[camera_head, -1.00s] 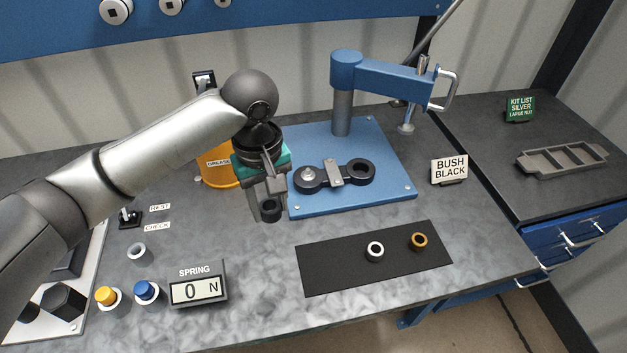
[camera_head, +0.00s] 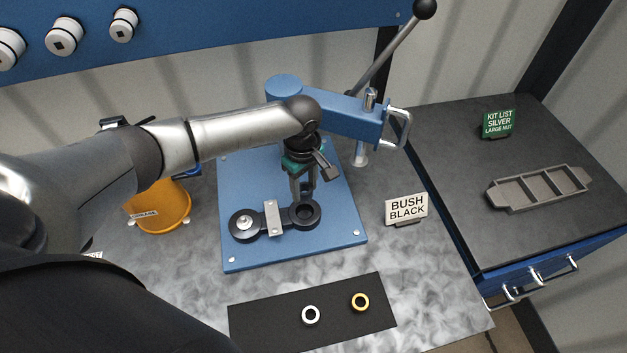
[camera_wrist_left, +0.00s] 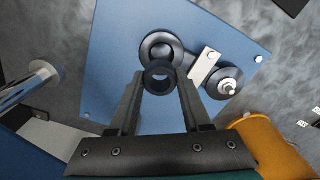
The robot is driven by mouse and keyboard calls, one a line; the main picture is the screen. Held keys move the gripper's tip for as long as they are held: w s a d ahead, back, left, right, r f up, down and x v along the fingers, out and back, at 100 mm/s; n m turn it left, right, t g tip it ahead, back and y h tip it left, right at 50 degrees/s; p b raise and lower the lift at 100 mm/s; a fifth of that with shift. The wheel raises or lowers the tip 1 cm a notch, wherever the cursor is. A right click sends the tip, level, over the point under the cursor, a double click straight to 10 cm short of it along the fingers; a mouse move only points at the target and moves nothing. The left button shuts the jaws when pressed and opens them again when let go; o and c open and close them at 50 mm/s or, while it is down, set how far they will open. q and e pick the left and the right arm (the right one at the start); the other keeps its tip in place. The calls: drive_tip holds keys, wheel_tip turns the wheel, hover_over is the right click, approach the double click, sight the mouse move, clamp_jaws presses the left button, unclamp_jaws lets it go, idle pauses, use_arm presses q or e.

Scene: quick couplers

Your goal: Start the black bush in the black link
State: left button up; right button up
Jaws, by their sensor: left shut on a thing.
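The black link (camera_head: 263,232) lies on the blue base plate of the press, with an open ring (camera_head: 304,214) at its right end. A silver clamp bar crosses its middle and a silver pin sits at its left end. My left gripper (camera_head: 303,196) is just above and behind that ring. In the left wrist view, it is shut on the black bush (camera_wrist_left: 159,78), held between the fingertips. There the bush overlaps the near edge of the link's ring (camera_wrist_left: 160,41), off its centre; it looks above the ring. The bush is mostly hidden in the head view. My right gripper is not in view.
The blue press arm (camera_head: 345,118) and its handle hang close behind my wrist. A BUSH BLACK sign (camera_head: 406,209) stands to the right. An orange grease pot (camera_head: 165,208) stands left.

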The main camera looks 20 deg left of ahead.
sight(276, 219)
use_arm(q)
drive_tip(key=shift+s, duration=0.25)
drive_tip(key=shift+r+p, duration=0.15)
drive_tip(key=shift+p, duration=0.4)
drive_tip(key=shift+w+f+b, duration=0.1)
drive_tip(key=shift+f+b, duration=1.5)
drive_tip(key=shift+f, duration=1.4)
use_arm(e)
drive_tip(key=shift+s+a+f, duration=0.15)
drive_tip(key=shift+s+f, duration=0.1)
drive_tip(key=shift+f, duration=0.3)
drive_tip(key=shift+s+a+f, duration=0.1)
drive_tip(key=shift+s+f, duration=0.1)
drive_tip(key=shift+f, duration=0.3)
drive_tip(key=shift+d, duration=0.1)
use_arm(q)
drive_tip(key=shift+f, duration=0.8)
drive_tip(key=o, duration=1.3)
